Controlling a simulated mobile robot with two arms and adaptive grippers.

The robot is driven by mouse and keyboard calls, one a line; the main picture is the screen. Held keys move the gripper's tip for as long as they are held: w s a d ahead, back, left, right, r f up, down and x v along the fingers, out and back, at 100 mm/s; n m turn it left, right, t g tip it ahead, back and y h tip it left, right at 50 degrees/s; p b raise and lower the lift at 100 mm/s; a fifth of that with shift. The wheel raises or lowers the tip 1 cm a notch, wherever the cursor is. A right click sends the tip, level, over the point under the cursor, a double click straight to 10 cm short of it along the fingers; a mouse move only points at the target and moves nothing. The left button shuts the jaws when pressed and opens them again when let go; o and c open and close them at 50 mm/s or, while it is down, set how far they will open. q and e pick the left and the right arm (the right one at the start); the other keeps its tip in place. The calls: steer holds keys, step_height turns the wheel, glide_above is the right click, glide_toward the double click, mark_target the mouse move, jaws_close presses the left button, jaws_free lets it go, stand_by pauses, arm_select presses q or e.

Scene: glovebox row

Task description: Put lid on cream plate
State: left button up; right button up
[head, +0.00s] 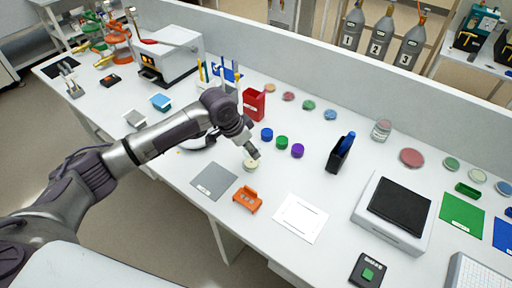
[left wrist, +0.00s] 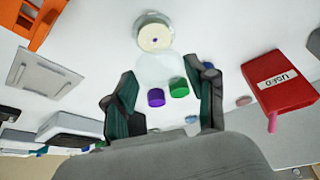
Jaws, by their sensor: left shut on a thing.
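The cream plate (head: 250,165) is a small round dish on the white bench, just below my left gripper (head: 255,153). In the left wrist view the cream plate (left wrist: 155,37) has a clear rim and a small dark mark at its middle. There my left gripper (left wrist: 161,72) is shut on a clear, pale disc, the lid (left wrist: 160,69), held between its two fingertips. The lid appears beside the cream plate, not on it; its height above the bench is hard to tell. In the head view the lid cannot be made out. My right gripper is not in view.
Blue (head: 267,134), green (head: 281,142) and purple (head: 297,150) caps stand right of the gripper. A red box (head: 254,104) is behind. A grey mat (head: 214,181) and an orange rack (head: 247,200) lie in front. A black holder (head: 338,158) stands further right.

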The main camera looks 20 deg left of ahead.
arm_select(q)
steer(key=shift+a+f+b, duration=0.2)
steer(key=shift+f+b, duration=0.65)
steer(key=shift+b, duration=0.15)
steer(key=shift+d+f+b, duration=0.2)
steer(key=shift+f+b, duration=0.65)
steer(key=shift+b, duration=0.25)
steer(key=shift+f, duration=0.6)
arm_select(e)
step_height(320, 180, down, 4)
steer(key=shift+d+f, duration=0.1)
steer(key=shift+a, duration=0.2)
arm_select(q)
steer(key=shift+p, duration=0.3)
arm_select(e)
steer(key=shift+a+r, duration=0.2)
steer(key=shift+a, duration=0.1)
arm_select(q)
steer(key=shift+p, duration=0.35)
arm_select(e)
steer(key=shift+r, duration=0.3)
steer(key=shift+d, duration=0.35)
